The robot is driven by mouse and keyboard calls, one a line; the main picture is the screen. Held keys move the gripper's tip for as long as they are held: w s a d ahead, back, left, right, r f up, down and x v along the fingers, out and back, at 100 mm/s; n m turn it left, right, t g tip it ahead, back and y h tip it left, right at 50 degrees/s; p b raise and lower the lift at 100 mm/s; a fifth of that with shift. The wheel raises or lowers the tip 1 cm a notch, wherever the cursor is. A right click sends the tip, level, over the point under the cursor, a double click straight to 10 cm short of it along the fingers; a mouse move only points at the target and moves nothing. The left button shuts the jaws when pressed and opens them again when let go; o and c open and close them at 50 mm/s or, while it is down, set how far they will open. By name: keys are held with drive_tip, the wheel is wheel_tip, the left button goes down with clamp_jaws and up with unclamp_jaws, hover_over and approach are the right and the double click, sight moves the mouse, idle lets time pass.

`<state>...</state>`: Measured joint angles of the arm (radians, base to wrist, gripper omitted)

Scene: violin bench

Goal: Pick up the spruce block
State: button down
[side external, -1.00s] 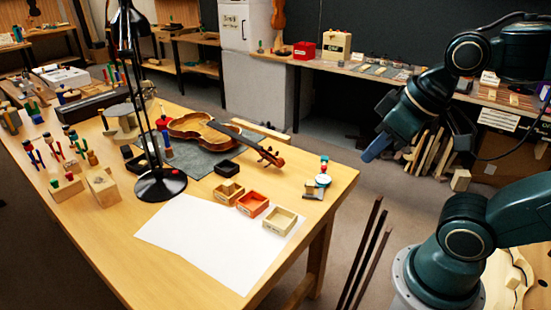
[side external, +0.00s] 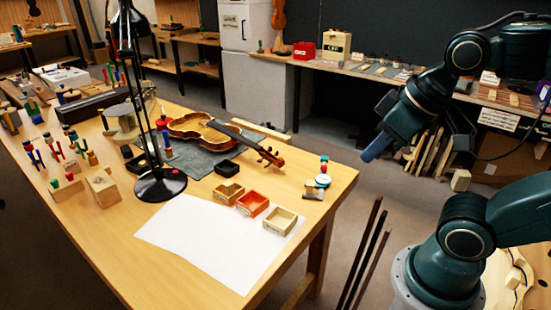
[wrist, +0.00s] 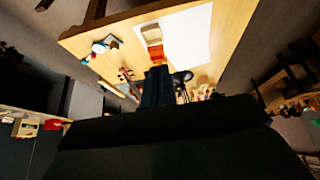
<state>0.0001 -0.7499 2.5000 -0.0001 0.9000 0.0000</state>
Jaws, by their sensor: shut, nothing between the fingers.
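I cannot tell for sure which piece is the spruce block. A small pale block (side external: 313,191) lies near the right edge of the bench (side external: 150,255), and it seems to show in the wrist view (wrist: 112,42). A larger pale wooden block (side external: 103,188) stands at the bench's left front. My gripper (side external: 370,155) is shut and empty, raised in the air off the bench's right edge, well apart from both blocks. Its dark fingers (wrist: 157,82) are together in the wrist view.
Three small boxes, natural wood (side external: 229,192), orange (side external: 252,203) and pale (side external: 280,220), stand by a white sheet (side external: 205,240). A violin (side external: 205,130) lies on a grey mat (side external: 195,158). A black lamp (side external: 160,184) rises beside it. Dark rods (side external: 366,255) stand in front of the bench.

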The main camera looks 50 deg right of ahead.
drive_tip(key=c, duration=1.1)
unclamp_jaws()
drive_tip(key=w+d+f+n+g, duration=0.2)
drive_tip(key=w+d+n, duration=0.2)
drive_tip(key=w+n, duration=0.3)
drive_tip(key=w+d+f+n+g, duration=0.1)
drive_tip(key=w+d+n, duration=0.4)
drive_tip(key=w, duration=0.3)
drive_tip(key=w+d+f+n+g, duration=0.1)
drive_tip(key=w+d+f+n, duration=0.1)
drive_tip(key=d+f+n, duration=0.1)
drive_tip(key=w+d+f+n, duration=0.3)
drive_tip(key=d+f+n, duration=0.1)
drive_tip(key=f, duration=0.2)
drive_tip(key=w+d+f+n+g, duration=0.1)
drive_tip(key=w+d+f+n, duration=0.1)
drive_tip(key=d+f+n, duration=0.2)
drive_tip(key=shift+w+d+f+g, duration=0.15)
drive_tip(key=shift+d+f, duration=0.05)
drive_tip(key=shift+f, duration=0.2)
drive_tip(key=shift+w+d+f+g, duration=0.15)
drive_tip(key=shift+f, duration=0.25)
